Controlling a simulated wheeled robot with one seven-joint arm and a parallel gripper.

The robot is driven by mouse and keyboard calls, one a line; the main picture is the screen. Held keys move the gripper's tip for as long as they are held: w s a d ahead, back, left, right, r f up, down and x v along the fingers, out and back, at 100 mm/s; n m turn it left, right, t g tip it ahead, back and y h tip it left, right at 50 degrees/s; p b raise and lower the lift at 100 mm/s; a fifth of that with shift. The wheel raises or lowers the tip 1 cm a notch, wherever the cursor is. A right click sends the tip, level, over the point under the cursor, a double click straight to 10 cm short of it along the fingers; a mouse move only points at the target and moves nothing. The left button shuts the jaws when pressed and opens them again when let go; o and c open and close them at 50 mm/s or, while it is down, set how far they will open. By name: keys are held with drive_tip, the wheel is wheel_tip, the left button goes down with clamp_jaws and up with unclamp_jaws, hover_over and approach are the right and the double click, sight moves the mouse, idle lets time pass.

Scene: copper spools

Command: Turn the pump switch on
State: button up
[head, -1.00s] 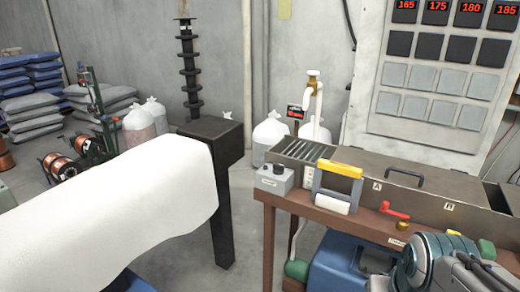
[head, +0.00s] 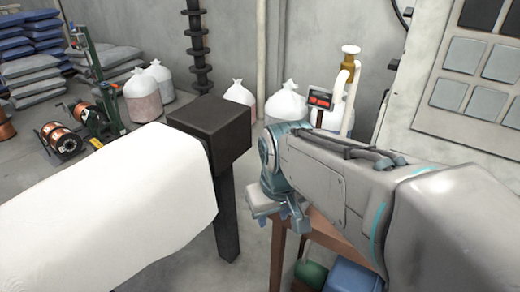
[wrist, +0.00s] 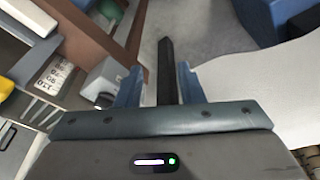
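The pump switch appears to be the pale grey box (wrist: 105,72) with a dark knob (wrist: 104,99), at the left of the wrist view. It sits at the edge of the brown table (wrist: 75,45), and the left finger partly overlaps it. My gripper (wrist: 159,67) is open, with nothing held between its fingers. The box lies beside the left finger, outside the gap; I cannot tell whether they touch. In the head view my gripper (head: 285,212) points down at the table's left corner, and my arm hides most of the table. I cannot make out the knob's setting.
A black post with a block top (head: 210,130) and a white covered shape (head: 110,205) stand left of my gripper. White sacks (head: 285,103) and a red-display gauge (head: 319,98) are behind. Blue and green items (head: 312,272) lie under the table.

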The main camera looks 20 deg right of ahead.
drive_tip(key=w+d+r+n+g, duration=0.1)
drive_tip(key=w+d+r+n, duration=0.25)
drive_tip(key=w+d, duration=0.35)
drive_tip(key=w+d+r+n+g, duration=0.2)
drive_tip(key=w+d+r+n, duration=0.15)
drive_tip(key=w+d, duration=0.4)
drive_tip(key=f, duration=0.4)
drive_tip(key=w+a+f, duration=0.1)
drive_tip(key=f, duration=0.4)
drive_tip(key=f+p, duration=0.1)
drive_tip(key=f, duration=0.3)
drive_tip(key=shift+w+a+f, duration=0.2)
drive_tip(key=shift+a, duration=0.2)
clamp_jaws()
